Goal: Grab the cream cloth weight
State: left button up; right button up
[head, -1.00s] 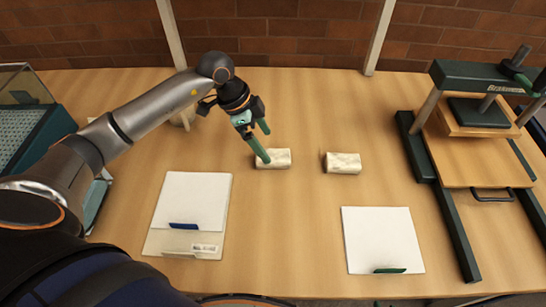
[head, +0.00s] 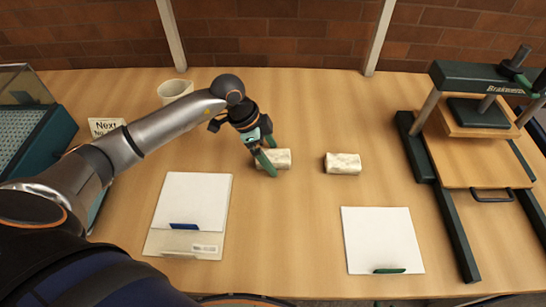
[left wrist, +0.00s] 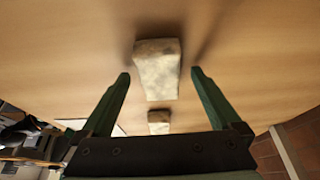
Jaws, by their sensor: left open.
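Two cream cloth weights lie on the table in the head view, a left one (head: 283,158) and a right one (head: 343,163). My left gripper (head: 271,158) is at the left weight, and its green fingers hide part of that weight's left end. In the left wrist view, the nearer weight (left wrist: 157,68) lies between the two open fingertips (left wrist: 160,73), with a visible gap on each side. The other weight (left wrist: 158,122) shows farther off in line with it. My right gripper is not in view.
A white sheet and folder (head: 192,210) lie at front left, and another white sheet (head: 382,240) at front right. A dark green press (head: 470,150) stands at right. A white cup (head: 175,90) and a small sign (head: 105,126) stand at back left. Table between the weights is clear.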

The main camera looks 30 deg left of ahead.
pick_arm(q)
jog(key=shift+c, duration=0.4)
grip_shut()
dwell(0.5)
